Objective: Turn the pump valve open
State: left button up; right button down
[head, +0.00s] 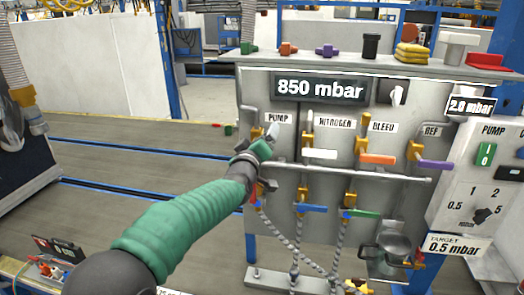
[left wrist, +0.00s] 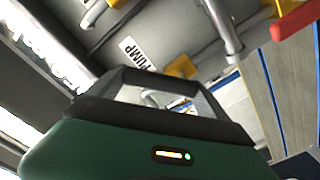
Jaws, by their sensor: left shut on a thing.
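The pump valve (head: 257,132) has a yellow body on the grey panel, below the PUMP label (head: 279,118). My left gripper (head: 264,146) is at this valve, shut on its handle, which the fingers mostly hide. In the left wrist view my left gripper (left wrist: 160,95) is close to the panel. The PUMP label (left wrist: 138,53) and a yellow valve part (left wrist: 182,67) show just beyond it. My right gripper is in neither view.
The panel (head: 340,235) carries NITROGEN, BLEED and REF valves with white, orange and purple handles. A horizontal bar (head: 350,172) runs below them. The pressure display (head: 320,88) reads 850 mbar. Coloured parts lie on the top ledge (head: 350,62). Open floor (head: 100,150) lies left.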

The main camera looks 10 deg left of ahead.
pick_arm(q)
jog(key=n+b, duration=0.1)
jog(key=n, duration=0.1)
jog(key=a+n+b, duration=0.1)
jog(key=b, duration=0.1)
jog(key=n+b, duration=0.1)
jog(key=n, duration=0.1)
jog(key=shift+a+r+n, duration=0.15)
jog(key=shift+a+n, duration=0.15)
jog(key=shift+a, duration=0.1)
jog(key=n+b, duration=0.1)
jog(key=a+n+b, duration=0.1)
jog(key=n, duration=0.1)
jog(key=shift+a+n+b, duration=0.15)
jog(key=shift+n+b, duration=0.3)
jog(key=shift+n, duration=0.25)
